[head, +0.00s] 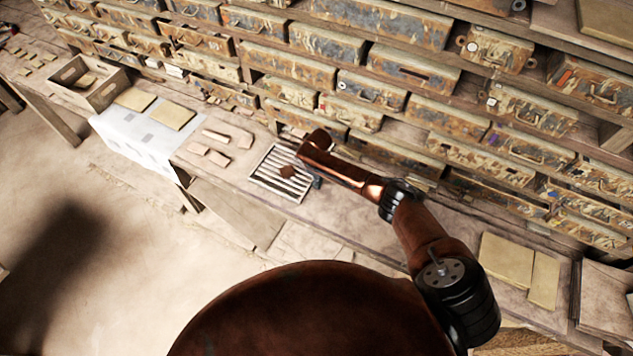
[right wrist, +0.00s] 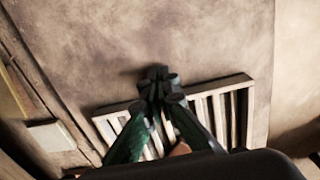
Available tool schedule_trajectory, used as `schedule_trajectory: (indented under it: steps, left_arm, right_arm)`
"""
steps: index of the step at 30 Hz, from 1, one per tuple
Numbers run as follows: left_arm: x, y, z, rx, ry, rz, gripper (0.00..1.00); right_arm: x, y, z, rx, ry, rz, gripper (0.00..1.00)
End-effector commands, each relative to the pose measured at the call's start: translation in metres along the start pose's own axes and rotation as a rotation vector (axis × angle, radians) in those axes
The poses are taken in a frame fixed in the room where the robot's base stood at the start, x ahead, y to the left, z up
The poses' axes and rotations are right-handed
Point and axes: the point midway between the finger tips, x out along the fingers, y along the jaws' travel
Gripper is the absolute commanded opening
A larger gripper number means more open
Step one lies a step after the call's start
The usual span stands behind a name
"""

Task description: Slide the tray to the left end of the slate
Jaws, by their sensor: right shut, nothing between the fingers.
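The tray (head: 263,184) is a pale frame with slats, lying near the front edge of the bench in the head view. A small brown piece (head: 288,171) shows over its slats. In the right wrist view the tray (right wrist: 243,86) lies below my right gripper (right wrist: 158,80). The gripper's dark green fingers are shut and empty, with the tips over the tray's long rim; I cannot tell whether they touch it. In the head view my right arm hides part of the tray's right side. I cannot tell the slate's bounds from the bench top. My left gripper is not in view.
Several tan tiles (head: 218,157) lie left of the tray. Further left are a white cover (head: 130,138) with two larger tiles and a wooden crate (head: 106,95). Rows of worn drawers (head: 330,47) stand behind. More flat tiles (head: 506,262) lie at the right.

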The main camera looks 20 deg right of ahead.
Motion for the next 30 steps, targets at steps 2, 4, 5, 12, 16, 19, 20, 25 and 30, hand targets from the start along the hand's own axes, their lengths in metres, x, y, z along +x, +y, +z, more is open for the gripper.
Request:
schedule_trajectory:
  steps: [2,4,5,12,16,19,20,25,30]
  left_arm:
    - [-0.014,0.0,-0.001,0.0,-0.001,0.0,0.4]
    - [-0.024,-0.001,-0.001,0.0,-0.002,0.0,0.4]
    - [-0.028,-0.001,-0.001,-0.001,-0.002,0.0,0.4]
    - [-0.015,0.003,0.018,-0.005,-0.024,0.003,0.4]
    - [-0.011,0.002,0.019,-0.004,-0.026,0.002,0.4]
    - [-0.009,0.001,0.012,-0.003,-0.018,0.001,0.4]
    - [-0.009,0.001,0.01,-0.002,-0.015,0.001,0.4]
    - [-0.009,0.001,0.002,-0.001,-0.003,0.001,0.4]
    - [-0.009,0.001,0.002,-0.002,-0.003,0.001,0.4]
  right_arm:
    - [-0.004,0.001,0.009,-0.001,-0.002,0.0,0.0]
    - [-0.005,0.002,0.018,-0.005,-0.002,0.0,0.0]
    - [-0.006,0.003,0.022,-0.006,-0.003,-0.001,0.0]
    - [-0.057,0.006,0.023,-0.002,0.004,0.003,0.0]
    - [-0.079,0.006,0.025,0.0,0.003,0.002,0.0]
    - [-0.091,0.006,0.024,0.002,0.003,0.001,0.0]
    - [-0.093,0.006,0.024,0.002,0.002,0.001,0.0]
    - [-0.101,0.005,0.023,-0.001,0.001,0.001,0.0]
    - [-0.101,0.004,0.022,-0.002,0.001,0.001,0.0]
